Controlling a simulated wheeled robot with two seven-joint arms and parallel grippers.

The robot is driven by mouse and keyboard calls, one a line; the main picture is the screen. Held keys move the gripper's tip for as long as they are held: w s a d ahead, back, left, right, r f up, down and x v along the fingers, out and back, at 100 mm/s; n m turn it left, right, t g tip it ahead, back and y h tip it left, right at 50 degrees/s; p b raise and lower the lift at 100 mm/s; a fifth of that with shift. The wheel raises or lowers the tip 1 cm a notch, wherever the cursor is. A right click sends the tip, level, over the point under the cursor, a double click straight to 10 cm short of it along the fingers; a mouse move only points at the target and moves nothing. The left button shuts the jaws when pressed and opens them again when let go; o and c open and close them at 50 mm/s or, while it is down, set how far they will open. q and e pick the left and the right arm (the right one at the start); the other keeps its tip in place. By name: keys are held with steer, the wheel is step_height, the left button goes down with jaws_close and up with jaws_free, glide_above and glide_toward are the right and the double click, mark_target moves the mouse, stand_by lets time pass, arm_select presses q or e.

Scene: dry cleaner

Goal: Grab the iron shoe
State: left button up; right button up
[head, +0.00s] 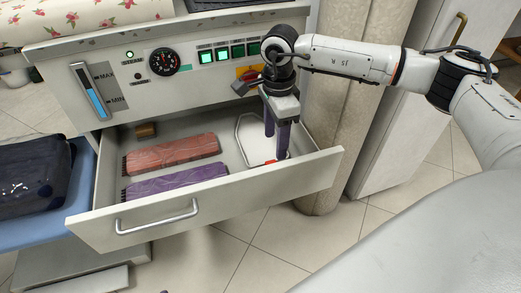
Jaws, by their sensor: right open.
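The iron shoe (251,142) appears to be the flat, pale, pointed plate lying in the right part of the open drawer. My right gripper (276,146) points down into the drawer over the right side of this plate. Its dark fingers are apart and hide part of the plate. I cannot tell whether the fingertips touch it. A small red patch shows at the fingertips. My left gripper is not in view.
The drawer (240,194) stands pulled out with raised walls. A reddish brush (172,153) and a purple brush (176,181) lie to the left, with a small wooden block (146,130) behind. The control panel (125,75) rises behind; a beige column stands close right.

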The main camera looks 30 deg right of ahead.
mark_target(272, 160)
step_height(272, 160, down, 4)
steer(key=shift+b, duration=0.55)
steer(key=f+b, duration=0.1)
steer(key=f, duration=0.2)
steer(key=f+b, duration=0.1)
steer(key=f, duration=0.1)
steer(key=shift+w+a+b, duration=0.1)
steer(key=shift+w+b, duration=0.15)
steer(key=shift+b, duration=0.05)
steer(key=shift+f, duration=0.15)
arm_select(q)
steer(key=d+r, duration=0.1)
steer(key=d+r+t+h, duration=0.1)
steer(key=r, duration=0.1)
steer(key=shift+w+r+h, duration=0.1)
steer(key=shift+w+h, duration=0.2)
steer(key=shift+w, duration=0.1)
arm_select(e)
steer(key=c, duration=1.1)
steer(key=shift+c, duration=0.2)
steer(key=shift+r, duration=0.2)
